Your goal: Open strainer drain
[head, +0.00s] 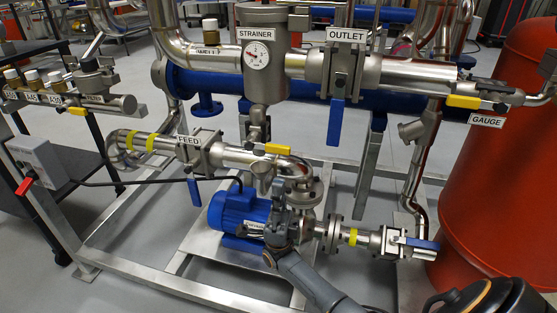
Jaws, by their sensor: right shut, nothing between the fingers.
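The strainer (267,72) is a steel vessel with a round dial and a STRAINER label, standing upright at centre in the head view. Below it a narrow drain pipe (256,122) runs down to a yellow lever (278,149), which lies roughly level, pointing right. My right gripper (277,188) is just below the yellow lever, among pipework, shut and with nothing held. Whether it touches the lever or the pipe cannot be told. Its fingertips are small and hard to separate from the steel behind. My left gripper is not in view.
The FEED pipe (237,155) and its blue lever (194,192) are left of my gripper. The OUTLET valve's blue lever (337,125) hangs to the right. A blue pump motor (236,212) sits below. A red tank (500,170) stands at right.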

